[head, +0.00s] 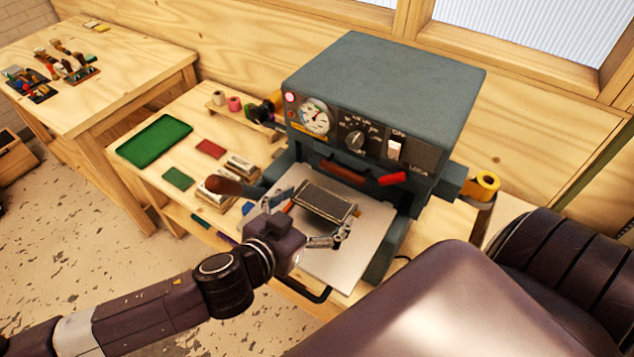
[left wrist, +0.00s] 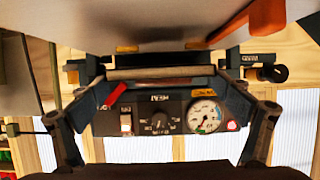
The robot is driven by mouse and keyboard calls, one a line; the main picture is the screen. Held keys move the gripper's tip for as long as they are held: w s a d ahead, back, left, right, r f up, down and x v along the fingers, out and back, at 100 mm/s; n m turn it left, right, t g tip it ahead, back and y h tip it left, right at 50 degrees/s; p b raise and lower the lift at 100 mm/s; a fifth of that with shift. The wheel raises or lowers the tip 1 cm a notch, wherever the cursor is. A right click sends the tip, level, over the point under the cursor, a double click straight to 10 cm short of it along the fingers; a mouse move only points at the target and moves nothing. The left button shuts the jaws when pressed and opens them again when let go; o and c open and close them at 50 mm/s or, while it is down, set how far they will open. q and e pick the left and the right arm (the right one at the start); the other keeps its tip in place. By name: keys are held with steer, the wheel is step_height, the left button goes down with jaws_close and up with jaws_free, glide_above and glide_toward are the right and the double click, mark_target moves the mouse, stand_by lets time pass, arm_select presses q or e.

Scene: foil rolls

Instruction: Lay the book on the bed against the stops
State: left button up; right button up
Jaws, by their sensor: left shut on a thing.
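The dark book (head: 325,201) with a pale edge is over the pale bed (head: 345,268) of the grey press. My left gripper (head: 317,214) is shut on it, one finger at each side. In the left wrist view, which is upside down, the book (left wrist: 160,73) shows edge-on as a narrow band between the fingers. The bed (left wrist: 100,20) fills the top of that view. Two small brass pieces, one of them the left piece (left wrist: 127,48), show at its edge and may be the stops. I cannot tell whether the book touches the bed. My right gripper is out of view.
The grey press (head: 385,95) stands behind the bed, with a gauge, knob and red handle (head: 392,179). A green tray (head: 154,140), small blocks and foil rolls (head: 234,103) lie left. A yellow roll (head: 483,184) hangs right. A brown-handled tool (head: 226,187) is left of the bed.

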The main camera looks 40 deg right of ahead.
mark_target(317, 225)
arm_select(q)
step_height(317, 225, down, 4)
steer(key=shift+r+p, duration=0.25)
steer(key=shift+p, duration=0.1)
steer(key=shift+f, duration=0.15)
steer(key=shift+f+b, duration=0.3)
steer(key=o, duration=0.9)
steer(key=shift+s+f, duration=0.15)
steer(key=shift+f, duration=0.05)
steer(key=shift+a, duration=0.1)
